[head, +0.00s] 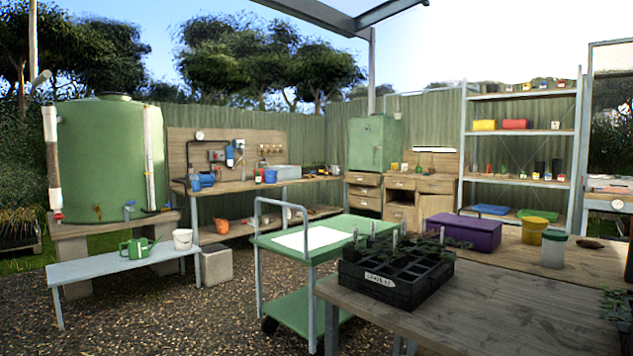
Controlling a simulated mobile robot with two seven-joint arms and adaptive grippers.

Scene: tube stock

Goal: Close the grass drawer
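A wooden drawer unit (363,191) stands at the back, beneath a green metal cabinet (375,144). It has several small drawers with pale labels that are too small to read. A second wooden unit (434,186) stands to its right, with a drawer front (400,183) near its top and an angled wooden panel lower down. I cannot tell which drawer is the grass drawer, or clearly how far any drawer stands out. Neither of my grippers is in view.
A green trolley (284,254) and a wooden table (440,318) with a black seedling tray (396,293) and purple box (463,233) stand between me and the drawers. A grey bench (108,269) is at left. Gravel (190,318) is open between bench and trolley.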

